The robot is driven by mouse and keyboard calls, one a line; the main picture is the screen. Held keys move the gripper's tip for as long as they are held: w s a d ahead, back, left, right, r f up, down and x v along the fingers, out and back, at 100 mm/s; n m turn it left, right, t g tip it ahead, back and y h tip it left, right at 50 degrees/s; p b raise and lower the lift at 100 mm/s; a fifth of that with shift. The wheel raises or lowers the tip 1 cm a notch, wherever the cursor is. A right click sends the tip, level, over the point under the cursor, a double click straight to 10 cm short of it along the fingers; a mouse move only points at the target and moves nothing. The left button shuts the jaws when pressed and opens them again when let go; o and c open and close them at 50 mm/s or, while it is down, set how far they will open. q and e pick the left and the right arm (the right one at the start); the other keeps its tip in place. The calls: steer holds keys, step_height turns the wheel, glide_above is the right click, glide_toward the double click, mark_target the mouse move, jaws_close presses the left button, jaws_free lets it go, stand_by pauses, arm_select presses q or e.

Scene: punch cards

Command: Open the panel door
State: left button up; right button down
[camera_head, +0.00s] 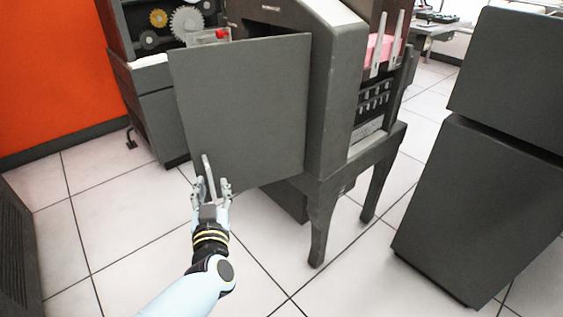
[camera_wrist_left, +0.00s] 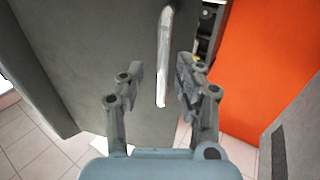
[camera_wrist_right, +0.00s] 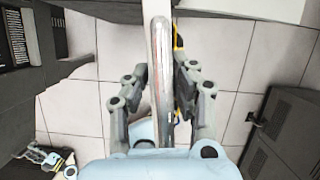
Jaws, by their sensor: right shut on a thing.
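The grey panel door (camera_head: 240,115) is a flat plate on the front of the dark machine, its right edge beside the machine's body. A silver bar handle (camera_head: 208,178) is at its lower left. My left gripper (camera_head: 212,186) is at this handle, fingers apart. In the left wrist view the handle (camera_wrist_left: 164,55) lies between the open fingers (camera_wrist_left: 160,88), with gaps on both sides. My right gripper (camera_wrist_right: 160,85) is seen only in its wrist view, shut on a silver bar (camera_wrist_right: 161,60). I cannot tell what that bar is fixed to.
The machine body (camera_head: 338,90) stands on dark legs right of the door. A grey cabinet (camera_head: 480,210) stands at the right, and an orange wall (camera_head: 50,70) is at the left. White tiled floor (camera_head: 130,220) is clear in front of the door.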

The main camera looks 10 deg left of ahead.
steer(key=shift+d+r, duration=0.1)
steer(key=shift+r, duration=0.1)
arm_select(q)
steer(key=v, duration=0.5)
steer(key=shift+s+d+r, duration=0.1)
steer(key=shift+s+d, duration=0.15)
steer(key=shift+d, duration=0.05)
